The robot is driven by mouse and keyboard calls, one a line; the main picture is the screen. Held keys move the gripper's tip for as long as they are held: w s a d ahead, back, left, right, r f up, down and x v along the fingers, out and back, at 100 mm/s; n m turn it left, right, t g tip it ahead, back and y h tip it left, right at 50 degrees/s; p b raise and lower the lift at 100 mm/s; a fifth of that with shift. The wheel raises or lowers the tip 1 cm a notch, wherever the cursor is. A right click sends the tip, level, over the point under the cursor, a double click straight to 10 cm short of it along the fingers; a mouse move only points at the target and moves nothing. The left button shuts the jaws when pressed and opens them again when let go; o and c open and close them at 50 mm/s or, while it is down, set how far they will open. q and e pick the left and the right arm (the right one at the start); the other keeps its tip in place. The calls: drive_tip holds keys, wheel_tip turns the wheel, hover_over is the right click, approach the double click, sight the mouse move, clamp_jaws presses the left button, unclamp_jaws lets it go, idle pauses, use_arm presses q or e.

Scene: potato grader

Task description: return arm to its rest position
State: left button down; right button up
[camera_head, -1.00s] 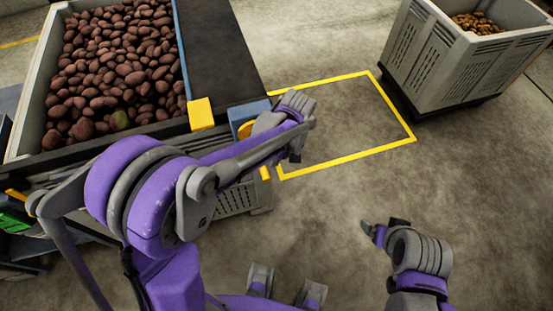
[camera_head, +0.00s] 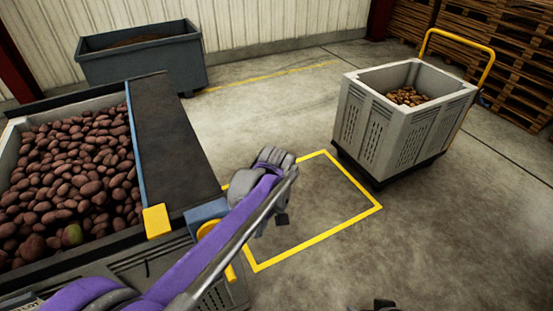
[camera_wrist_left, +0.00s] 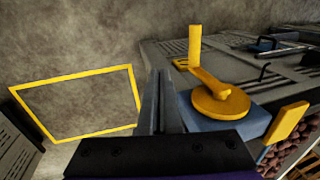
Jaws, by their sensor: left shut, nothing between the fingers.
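My left arm reaches in from the lower left in the head view. Its gripper (camera_head: 281,218) hangs beside the grader's end, above the floor near the yellow outline. In the left wrist view the two grey fingers (camera_wrist_left: 161,102) are together with nothing between them. Just right of them is a yellow lever on a round yellow disc (camera_wrist_left: 220,101), on a blue-grey block. The disc is partly hidden by my arm in the head view. Only a small part of my right arm shows at the bottom edge; its fingers cannot be made out.
The grader's bed of red potatoes (camera_head: 72,185) and dark belt (camera_head: 170,140) are at left. A yellow floor outline (camera_head: 322,237) encloses bare floor. A grey crate (camera_head: 372,125) with potatoes stands on a cart beyond. A dark bin (camera_head: 150,66) stands behind. Open floor lies at right.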

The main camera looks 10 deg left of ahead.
use_arm(q)
drive_tip(key=s+a+m+t+h, duration=0.1)
drive_tip(key=s+a+m+t, duration=0.2)
drive_tip(key=s, duration=0.5)
drive_tip(key=s+a+f+m+t+h+p, duration=0.1)
drive_tip(key=s+a+m+t, duration=0.2)
drive_tip(key=s, duration=0.6)
drive_tip(key=shift+a+m+t, duration=0.4)
drive_tip(key=shift+a, duration=0.55)
